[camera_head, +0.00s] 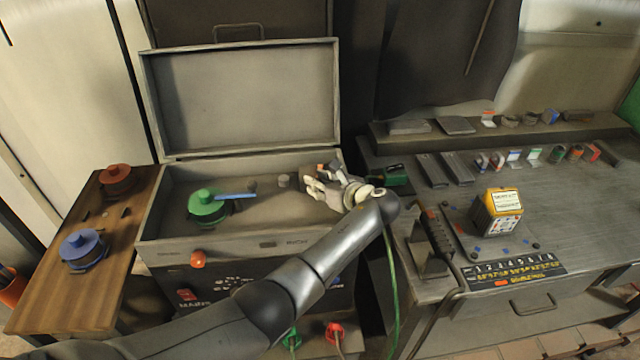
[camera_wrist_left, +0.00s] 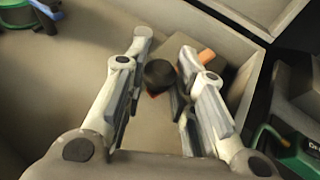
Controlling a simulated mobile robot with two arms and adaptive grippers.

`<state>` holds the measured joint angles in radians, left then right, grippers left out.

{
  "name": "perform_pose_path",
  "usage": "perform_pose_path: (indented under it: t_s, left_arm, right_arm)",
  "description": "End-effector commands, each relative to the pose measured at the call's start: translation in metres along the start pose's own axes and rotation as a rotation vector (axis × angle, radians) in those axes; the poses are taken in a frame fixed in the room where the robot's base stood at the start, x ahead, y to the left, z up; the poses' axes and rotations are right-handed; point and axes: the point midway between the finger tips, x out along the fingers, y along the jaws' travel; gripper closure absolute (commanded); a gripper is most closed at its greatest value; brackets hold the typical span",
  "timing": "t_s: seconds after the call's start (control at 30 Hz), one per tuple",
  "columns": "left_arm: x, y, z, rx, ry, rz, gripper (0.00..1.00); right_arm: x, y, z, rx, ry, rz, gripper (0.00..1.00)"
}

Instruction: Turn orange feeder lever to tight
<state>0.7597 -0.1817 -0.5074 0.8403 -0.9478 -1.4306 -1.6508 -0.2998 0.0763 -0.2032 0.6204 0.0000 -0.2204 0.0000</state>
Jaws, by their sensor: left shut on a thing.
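My left gripper (camera_head: 322,188) reaches into the open grey case (camera_head: 240,245), at its right end. In the left wrist view my left gripper (camera_wrist_left: 158,85) is shut on the orange feeder lever (camera_wrist_left: 206,56). A dark round end (camera_wrist_left: 158,75) with an orange edge shows between the fingers, and an orange end sticks out past the right finger. The fingers hide the middle of the lever, and I cannot read any tight mark. In the head view the gripper mostly covers the lever. My right gripper is in neither view.
A green spool (camera_head: 206,208) with a blue lever (camera_head: 236,196) sits in the case's left half. An orange knob (camera_head: 197,259) is on the case front. A workbench (camera_head: 560,220) with a yellow box (camera_head: 497,212) stands right. A wooden side table (camera_head: 125,250) stands left.

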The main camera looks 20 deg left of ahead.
Motion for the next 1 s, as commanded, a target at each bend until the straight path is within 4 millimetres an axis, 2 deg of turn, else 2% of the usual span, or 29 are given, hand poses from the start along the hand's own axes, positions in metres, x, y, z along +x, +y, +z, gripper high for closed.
perform_pose_path:
  t_s: [0.1, 0.13, 0.3, 0.67, 1.0]
  left_arm:
    - [0.002, 0.001, 0.001, -0.001, -0.002, 0.003, 1.0]
    - [0.002, 0.001, 0.001, -0.001, -0.002, 0.003, 0.71]
    - [0.001, 0.001, 0.001, -0.001, -0.002, 0.002, 0.53]
    - [-0.006, 0.0, 0.0, 0.0, -0.001, 0.0, 0.53]
    - [-0.059, 0.0, 0.0, -0.001, -0.001, -0.001, 0.53]
  right_arm:
    - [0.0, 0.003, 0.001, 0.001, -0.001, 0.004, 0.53]
    - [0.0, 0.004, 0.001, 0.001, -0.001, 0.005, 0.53]
    - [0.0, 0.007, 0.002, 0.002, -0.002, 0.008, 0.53]
    - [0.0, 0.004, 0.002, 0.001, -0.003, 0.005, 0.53]
    - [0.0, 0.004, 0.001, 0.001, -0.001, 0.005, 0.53]
